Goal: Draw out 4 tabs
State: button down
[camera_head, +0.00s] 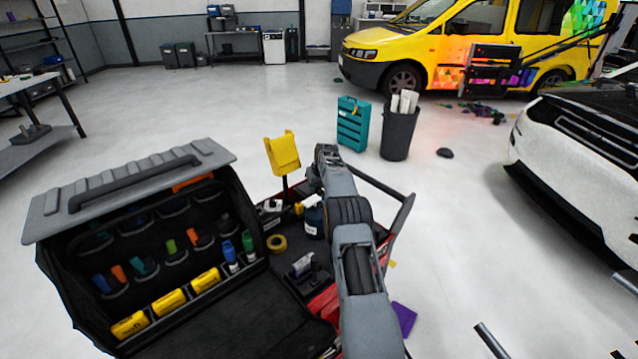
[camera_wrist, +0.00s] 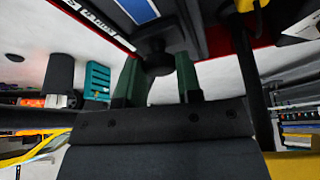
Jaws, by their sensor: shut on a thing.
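In the wrist view my gripper (camera_wrist: 159,72) has its two dark green fingers apart, closed on a dark rounded piece (camera_wrist: 158,55) between them. What that piece belongs to is too dark to tell. In the head view my arm reaches over the red cart (camera_head: 324,304), and its links hide the fingertips and the held piece. The open black tool case (camera_head: 265,322) stands left of my arm, with blue, orange, green and teal items in its lid pockets. I cannot tell which parts are the tabs.
A yellow holder (camera_head: 284,152) stands on a post close left of my arm. A yellow tape ring (camera_head: 276,243) lies on the cart. Beyond are a teal case (camera_head: 352,125), a dark bin (camera_head: 398,137) and a yellow van (camera_head: 430,55). Open floor lies at left.

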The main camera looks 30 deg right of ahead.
jog(key=shift+a, duration=0.15)
jog(key=c, duration=1)
grip_release()
jog(key=shift+o, duration=1.1)
jog(key=shift+d, duration=0.2)
jog(key=shift+r, duration=0.1)
jog(key=b+v, duration=0.1)
jog(key=v, duration=1.2)
jog(key=shift+s+r+b, duration=0.15)
jog(key=shift+r+b, duration=0.15)
jog(key=shift+r, duration=0.05)
